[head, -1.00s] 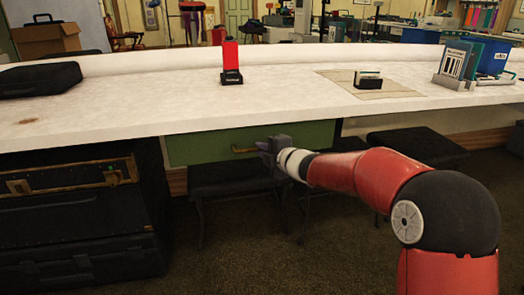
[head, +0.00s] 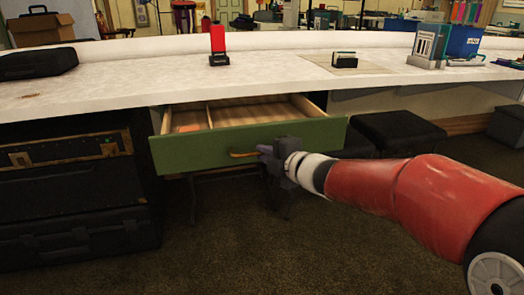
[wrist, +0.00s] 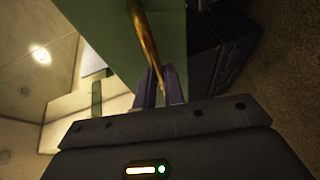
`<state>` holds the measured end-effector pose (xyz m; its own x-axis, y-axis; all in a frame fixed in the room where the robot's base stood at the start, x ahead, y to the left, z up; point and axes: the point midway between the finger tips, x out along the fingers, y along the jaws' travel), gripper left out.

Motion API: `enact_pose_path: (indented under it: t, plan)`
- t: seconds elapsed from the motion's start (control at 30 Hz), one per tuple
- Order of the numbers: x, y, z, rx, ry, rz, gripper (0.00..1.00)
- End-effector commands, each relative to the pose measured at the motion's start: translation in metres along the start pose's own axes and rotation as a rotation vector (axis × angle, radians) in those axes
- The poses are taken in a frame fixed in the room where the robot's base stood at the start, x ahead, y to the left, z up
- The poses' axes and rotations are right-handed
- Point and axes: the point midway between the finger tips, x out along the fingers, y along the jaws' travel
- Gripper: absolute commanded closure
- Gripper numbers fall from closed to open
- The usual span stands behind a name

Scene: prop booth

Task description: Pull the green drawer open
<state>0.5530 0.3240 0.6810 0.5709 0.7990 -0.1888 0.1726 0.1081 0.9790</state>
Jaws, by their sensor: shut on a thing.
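The green drawer (head: 215,150) stands out from under the white counter, and its wooden inside with a divider shows in the head view. Something flat and orange-brown lies in its left compartment. A brass handle (head: 245,154) crosses the drawer's front. My gripper (head: 268,153) is at the right part of the handle and shut on it. In the wrist view the fingers (wrist: 159,88) close around the end of the handle (wrist: 145,42), with the green front (wrist: 100,25) beside it.
The white counter (head: 130,85) runs above the drawer. Black cases (head: 75,205) are stacked at the left, close to the drawer's left side. Black stools (head: 400,130) stand at the right, behind my arm. The carpet (head: 230,250) in front is clear.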

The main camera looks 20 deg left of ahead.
Motion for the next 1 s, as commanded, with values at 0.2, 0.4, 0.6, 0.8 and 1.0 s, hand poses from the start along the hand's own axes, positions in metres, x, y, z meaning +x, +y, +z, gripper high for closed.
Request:
enact_pose_path:
  t: [0.2, 0.4, 0.6, 0.8, 1.0]
  plan:
    - [-0.0116, -0.0040, -0.0036, 0.000, -0.002, -0.002, 1.00]
    - [-0.0130, -0.0041, -0.0040, 0.001, -0.002, -0.003, 1.00]
    - [-0.0128, -0.0041, -0.0039, 0.001, -0.002, -0.003, 0.88]
    - [-0.0127, -0.0036, -0.0043, 0.000, -0.002, -0.002, 0.68]
    - [-0.0127, -0.0031, -0.0047, 0.000, -0.001, -0.001, 0.68]
